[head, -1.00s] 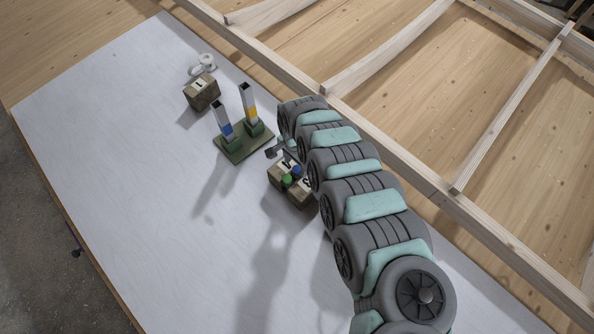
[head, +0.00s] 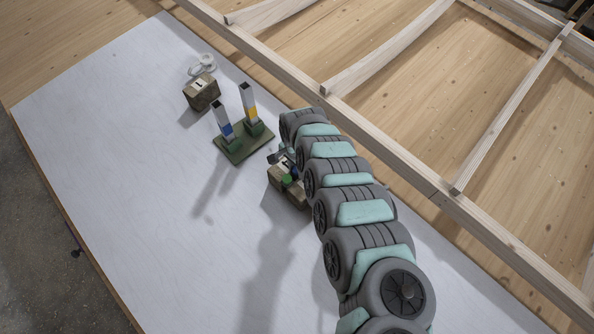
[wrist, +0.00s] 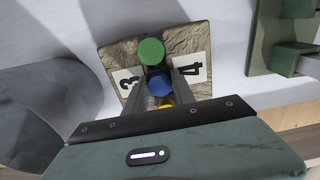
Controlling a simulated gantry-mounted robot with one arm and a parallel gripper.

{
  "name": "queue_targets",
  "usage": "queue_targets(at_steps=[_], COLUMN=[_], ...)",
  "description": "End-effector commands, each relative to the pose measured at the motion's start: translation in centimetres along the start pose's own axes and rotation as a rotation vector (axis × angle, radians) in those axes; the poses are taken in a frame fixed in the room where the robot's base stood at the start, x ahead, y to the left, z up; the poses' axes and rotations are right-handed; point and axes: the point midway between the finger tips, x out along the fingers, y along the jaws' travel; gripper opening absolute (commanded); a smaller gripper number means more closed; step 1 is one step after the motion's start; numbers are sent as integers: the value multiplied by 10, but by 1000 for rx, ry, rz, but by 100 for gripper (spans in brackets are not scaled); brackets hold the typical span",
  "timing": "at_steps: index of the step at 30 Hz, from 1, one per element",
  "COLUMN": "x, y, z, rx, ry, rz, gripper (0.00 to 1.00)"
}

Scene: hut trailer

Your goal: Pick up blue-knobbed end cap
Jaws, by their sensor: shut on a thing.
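The blue-knobbed end cap (wrist: 159,84) shows its round blue knob in the middle of the wrist view. My gripper (wrist: 160,75) is shut on it, with one finger on each side of the knob. It is over a wooden block (wrist: 118,57) marked 3 and 4; I cannot tell whether the cap is seated or raised.
Two square posts with blue (head: 227,130) and yellow (head: 252,108) bands stand on a green base (head: 236,152). Another wooden block (head: 201,93) and a white roll (head: 204,66) lie farther back. The white tabletop (head: 130,160) is clear at left; timber framing (head: 385,155) runs at right.

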Motion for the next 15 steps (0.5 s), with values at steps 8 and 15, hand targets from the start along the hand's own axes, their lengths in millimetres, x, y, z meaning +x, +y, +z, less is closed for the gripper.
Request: queue_targets(at_steps=[8, 15], x=[0, 0], y=[0, 0], z=[0, 0], rx=[0, 0], ry=[0, 0], rz=[0, 0], gripper=[4, 0])
